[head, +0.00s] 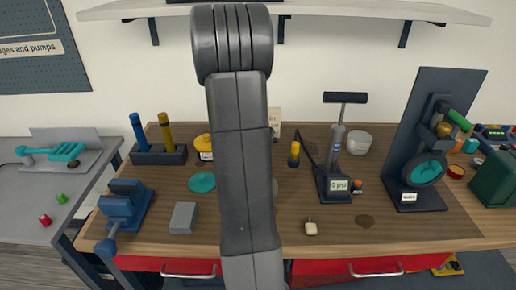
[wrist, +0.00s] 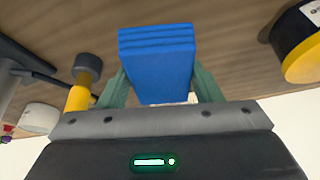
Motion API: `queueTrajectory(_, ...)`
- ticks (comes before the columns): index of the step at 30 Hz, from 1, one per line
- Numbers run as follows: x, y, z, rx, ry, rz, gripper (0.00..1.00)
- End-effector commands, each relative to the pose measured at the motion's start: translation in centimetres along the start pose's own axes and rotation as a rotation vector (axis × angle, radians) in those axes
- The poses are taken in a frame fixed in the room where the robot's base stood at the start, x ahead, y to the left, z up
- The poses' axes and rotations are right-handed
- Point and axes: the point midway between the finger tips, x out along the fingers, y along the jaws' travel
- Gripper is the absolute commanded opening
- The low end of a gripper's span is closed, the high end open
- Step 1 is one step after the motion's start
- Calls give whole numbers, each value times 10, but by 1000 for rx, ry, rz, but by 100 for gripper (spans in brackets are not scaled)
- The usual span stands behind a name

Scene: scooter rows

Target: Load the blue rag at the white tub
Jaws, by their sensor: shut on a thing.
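A folded blue rag (wrist: 158,60) is between the green fingers of my gripper (wrist: 160,88) in the wrist view. The fingers press on its two sides, and the jaws are shut on it. In the head view my own arm hides the gripper and the rag. The white tub (head: 359,142) stands at the back of the wooden bench, right of the floor pump. A white round thing (wrist: 38,118) at the left of the wrist view looks like the same tub, apart from the gripper.
A floor pump (head: 337,150) stands between my arm and the tub. A yellow, dark-topped cylinder (head: 294,152) is left of the pump; it also shows beside the gripper (wrist: 80,85). A dark stand (head: 416,170) is on the right. The front-right bench (head: 390,235) is mostly clear.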

Motion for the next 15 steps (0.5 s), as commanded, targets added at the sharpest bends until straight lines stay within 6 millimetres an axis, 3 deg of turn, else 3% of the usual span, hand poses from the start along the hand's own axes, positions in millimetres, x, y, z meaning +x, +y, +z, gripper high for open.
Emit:
queueTrajectory(7, -26, 0, -11, 0, 0, 0, 40)
queueTrajectory(12, -55, 0, -23, 0, 0, 0, 40)
queueTrajectory(15, -44, 8, -28, -50, -1, -21, 40)
